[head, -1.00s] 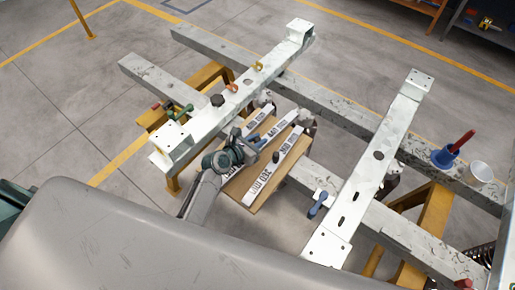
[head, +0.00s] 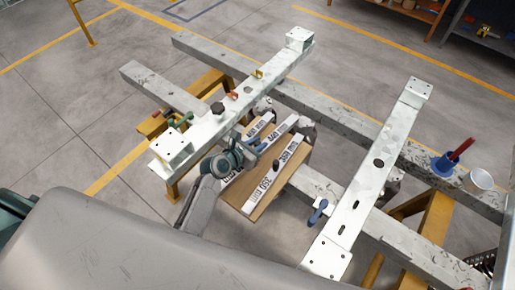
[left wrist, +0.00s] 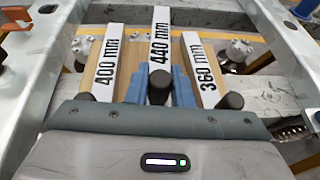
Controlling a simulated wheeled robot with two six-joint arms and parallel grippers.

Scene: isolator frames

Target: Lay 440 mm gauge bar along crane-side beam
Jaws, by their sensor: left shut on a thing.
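Three white gauge bars lie side by side over a wooden board (head: 262,207). In the left wrist view they are marked 400 mm (left wrist: 108,62), 440 mm (left wrist: 160,42) and 360 mm (left wrist: 199,62). My left gripper (head: 258,143) has its blue fingers on either side of the middle, 440 mm bar, by its black knob (left wrist: 160,86), and is shut on it. Whether that bar is clear of the board I cannot tell. White beams stand left (head: 232,112) and right (head: 372,165) of the board; which is crane-side is not marked. My right gripper is not in view.
Grey rails (head: 335,108) run crosswise under the white beams, on yellow stands (head: 432,222). A blue pot with a red handle (head: 445,163) and a white cup (head: 480,180) stand on the far rail at right. A blue clamp (head: 317,211) sits by the right beam.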

